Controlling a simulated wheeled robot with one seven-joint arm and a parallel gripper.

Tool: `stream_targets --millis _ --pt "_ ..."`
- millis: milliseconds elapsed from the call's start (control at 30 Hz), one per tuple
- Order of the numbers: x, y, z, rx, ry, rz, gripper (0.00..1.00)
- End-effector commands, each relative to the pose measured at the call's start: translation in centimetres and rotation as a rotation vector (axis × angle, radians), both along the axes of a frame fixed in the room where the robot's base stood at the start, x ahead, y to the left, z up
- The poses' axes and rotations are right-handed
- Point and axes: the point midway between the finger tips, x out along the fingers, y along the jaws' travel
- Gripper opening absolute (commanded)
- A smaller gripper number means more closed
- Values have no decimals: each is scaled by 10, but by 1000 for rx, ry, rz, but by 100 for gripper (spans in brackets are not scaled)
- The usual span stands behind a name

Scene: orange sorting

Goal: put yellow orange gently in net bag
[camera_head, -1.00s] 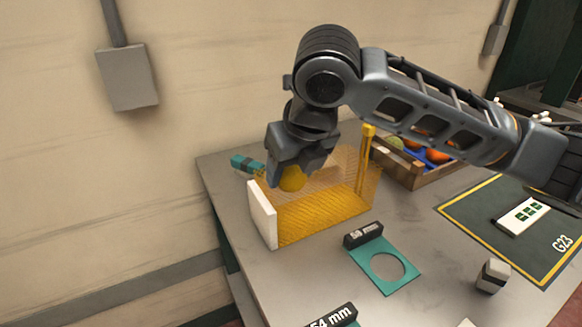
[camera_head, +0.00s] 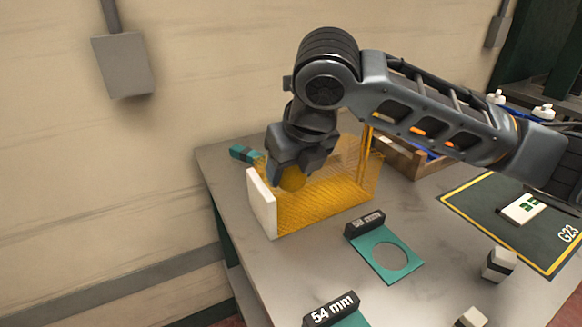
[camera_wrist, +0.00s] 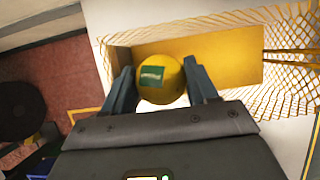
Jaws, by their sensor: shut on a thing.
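The yellow orange (camera_head: 292,179) is held between the fingers of my gripper (camera_head: 290,172). In the wrist view the orange (camera_wrist: 161,78) carries a green label and sits between the two dark fingertips (camera_wrist: 160,85). The net bag (camera_head: 325,206) is a yellow mesh box with a white end panel (camera_head: 261,203) on the table. My gripper and the orange are at its white-panel end, inside or just behind the mesh; the head view does not settle which. In the wrist view the netting (camera_wrist: 285,50) spreads beyond the orange.
A teal ring gauge (camera_head: 385,257) lies in front of the bag, and a gauge marked 54 mm (camera_head: 335,311) is near the front edge. A wooden crate (camera_head: 405,160) stands behind, partly hidden by my arm. A dark mat (camera_head: 520,225) lies right.

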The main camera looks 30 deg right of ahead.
Motion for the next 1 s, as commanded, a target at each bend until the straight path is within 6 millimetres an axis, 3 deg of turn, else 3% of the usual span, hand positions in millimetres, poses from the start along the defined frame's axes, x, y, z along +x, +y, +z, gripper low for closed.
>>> stream_targets --millis 1000 --pt "0 0 -23 0 0 0 26"
